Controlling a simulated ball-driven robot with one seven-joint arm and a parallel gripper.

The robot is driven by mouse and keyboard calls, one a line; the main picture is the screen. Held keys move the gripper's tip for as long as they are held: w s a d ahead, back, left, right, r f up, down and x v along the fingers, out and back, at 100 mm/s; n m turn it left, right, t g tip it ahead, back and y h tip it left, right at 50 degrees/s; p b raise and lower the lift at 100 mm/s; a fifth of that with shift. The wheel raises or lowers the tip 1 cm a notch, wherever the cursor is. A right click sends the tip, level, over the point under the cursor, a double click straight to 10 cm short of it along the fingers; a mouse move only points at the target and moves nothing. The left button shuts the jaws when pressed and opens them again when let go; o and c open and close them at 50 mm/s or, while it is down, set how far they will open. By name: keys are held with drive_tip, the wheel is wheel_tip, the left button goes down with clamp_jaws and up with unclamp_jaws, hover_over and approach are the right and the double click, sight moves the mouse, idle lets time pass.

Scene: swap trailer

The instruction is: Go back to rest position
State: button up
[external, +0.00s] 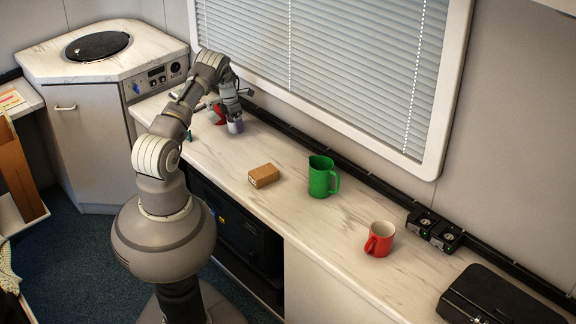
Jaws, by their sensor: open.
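My gripper (232,109) is at the far left part of the counter, pointing down, with the arm reaching out over the counter. It is open. A small grey-purple object (235,127) stands on the counter directly below the fingers; I cannot tell whether they touch it. A red object (219,114) is just left of the gripper, partly hidden by the arm.
On the counter (290,222) are a brown box (264,176), a green mug (321,177), a red mug (380,239) and a black case (498,298). The window blind (330,65) rises behind. Bare counter lies between the box and my gripper.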

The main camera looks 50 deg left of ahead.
drive_tip(key=r+p, duration=0.3)
drive_tip(key=shift+s+d+r, duration=0.2)
drive_tip(key=shift+s+r, duration=0.1)
drive_tip(key=shift+s, duration=0.05)
drive_tip(key=shift+s+d+f, duration=0.25)
drive_tip(key=shift+s, duration=0.1)
